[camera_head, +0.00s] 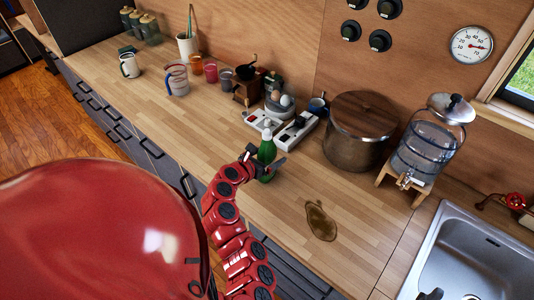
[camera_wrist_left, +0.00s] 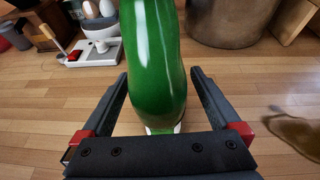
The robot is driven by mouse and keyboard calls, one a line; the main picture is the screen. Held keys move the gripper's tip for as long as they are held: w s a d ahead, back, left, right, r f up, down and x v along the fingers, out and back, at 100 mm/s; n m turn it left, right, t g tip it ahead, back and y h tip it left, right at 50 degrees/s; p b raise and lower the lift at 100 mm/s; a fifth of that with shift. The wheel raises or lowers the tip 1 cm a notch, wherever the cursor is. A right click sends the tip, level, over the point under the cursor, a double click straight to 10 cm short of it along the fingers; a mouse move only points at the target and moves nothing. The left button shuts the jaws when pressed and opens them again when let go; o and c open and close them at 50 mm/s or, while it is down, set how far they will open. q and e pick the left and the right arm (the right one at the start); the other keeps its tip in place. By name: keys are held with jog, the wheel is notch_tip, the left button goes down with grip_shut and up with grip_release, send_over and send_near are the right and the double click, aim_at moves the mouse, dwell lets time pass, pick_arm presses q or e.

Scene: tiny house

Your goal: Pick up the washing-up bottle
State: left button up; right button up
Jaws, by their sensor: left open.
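The washing-up bottle (camera_head: 267,151) is green with a pale cap and stands upright on the wooden worktop. In the left wrist view the green bottle (camera_wrist_left: 155,50) fills the middle, and its top is cut off by the frame. My left gripper (camera_head: 268,168) is at the bottle's lower part. In the left wrist view the left gripper (camera_wrist_left: 158,76) is open, with one finger on each side of the bottle. Gaps show between the fingers and the bottle.
A large steel pot (camera_head: 352,150) and a water dispenser (camera_head: 428,140) stand to the right. A brown puddle (camera_head: 320,221) lies on the worktop, with a sink (camera_head: 437,250) beyond.

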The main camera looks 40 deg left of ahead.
pick_arm(q)
jog(key=shift+x, duration=0.8)
grip_shut()
